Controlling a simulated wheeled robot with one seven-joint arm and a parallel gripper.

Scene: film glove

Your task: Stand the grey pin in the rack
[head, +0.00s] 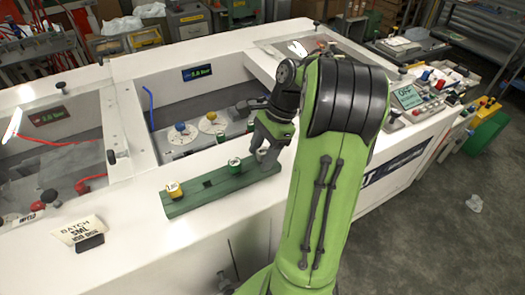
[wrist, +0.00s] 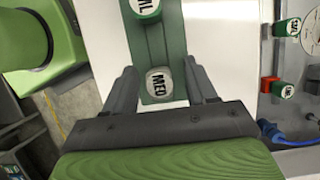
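The green rack (head: 188,207) lies on the white bench top. A grey pin cap marked MED (wrist: 158,83) shows in the wrist view at the rack's near end, seemingly standing in it. My gripper (head: 265,158) is over the rack's right end in the head view and hides this cap there. In the wrist view my gripper (wrist: 160,80) is open, with one finger on each side of the cap and a gap to both. A green pin (head: 235,166) and a yellow pin (head: 173,190) stand in the rack, with a dark empty hole between them.
A sign reading BATCH SML (head: 82,230) stands left of the rack. Behind the rack is a recessed well with a blue-topped knob (head: 180,127) and dials. A blue hose (head: 150,106) rises at its left edge. The bench top in front of the rack is clear.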

